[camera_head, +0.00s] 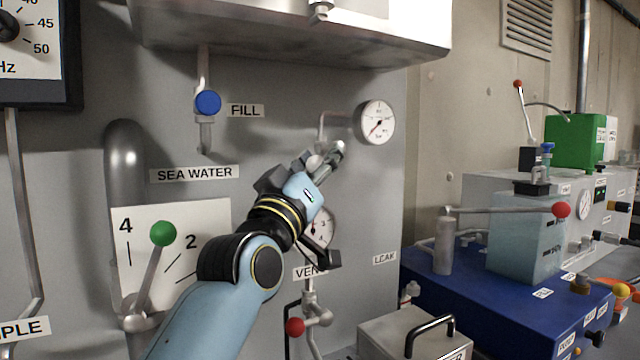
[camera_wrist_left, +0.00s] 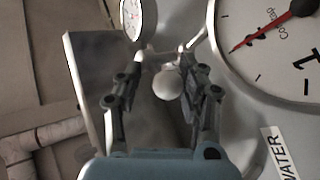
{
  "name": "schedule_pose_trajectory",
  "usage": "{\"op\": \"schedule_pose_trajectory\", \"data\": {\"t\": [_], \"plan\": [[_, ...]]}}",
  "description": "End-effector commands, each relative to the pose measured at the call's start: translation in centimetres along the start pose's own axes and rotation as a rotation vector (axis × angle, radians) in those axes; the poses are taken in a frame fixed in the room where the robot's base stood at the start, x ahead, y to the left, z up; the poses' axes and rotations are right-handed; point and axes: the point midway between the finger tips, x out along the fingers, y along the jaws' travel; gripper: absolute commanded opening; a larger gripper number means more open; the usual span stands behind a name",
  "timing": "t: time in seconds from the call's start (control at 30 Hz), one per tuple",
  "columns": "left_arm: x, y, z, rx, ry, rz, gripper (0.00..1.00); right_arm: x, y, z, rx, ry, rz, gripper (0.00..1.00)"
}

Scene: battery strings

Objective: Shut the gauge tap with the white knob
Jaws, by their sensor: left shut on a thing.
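The white knob (camera_wrist_left: 168,83) of the gauge tap sits between the two fingers of my left gripper (camera_wrist_left: 163,68) in the left wrist view. In the head view my left gripper (camera_head: 327,158) reaches up to the tap and is shut on the white knob (camera_head: 314,162), which the fingers partly hide. A thin pipe (camera_head: 321,128) runs from the tap up to a small round gauge (camera_head: 378,122), also seen in the left wrist view (camera_wrist_left: 138,18). The tap's exact angle is hard to tell. My right gripper is not in view.
A green-knobbed lever (camera_head: 162,234) stands at left, a blue tap (camera_head: 207,103) above, and a red-knobbed tap (camera_head: 296,327) below. A metal housing (camera_head: 290,40) overhangs the panel. Blue machinery (camera_head: 470,290) stands at right.

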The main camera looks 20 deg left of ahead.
Motion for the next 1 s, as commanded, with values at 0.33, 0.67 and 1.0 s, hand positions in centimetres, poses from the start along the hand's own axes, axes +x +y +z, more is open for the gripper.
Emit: {"op": "schedule_pose_trajectory", "data": {"t": [0.33, 0.67, 1.0], "plan": [[0.0, -0.1, 0.4, -0.051, 0.074, 0.013, 0.07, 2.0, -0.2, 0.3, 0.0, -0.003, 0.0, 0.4], [0.1, 0.0, 0.3, -0.054, 0.078, 0.013, 0.07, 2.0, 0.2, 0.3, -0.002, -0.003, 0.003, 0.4], [0.1, 0.0, 0.4, -0.054, 0.077, 0.013, 0.59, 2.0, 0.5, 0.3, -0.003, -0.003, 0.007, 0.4]]}}
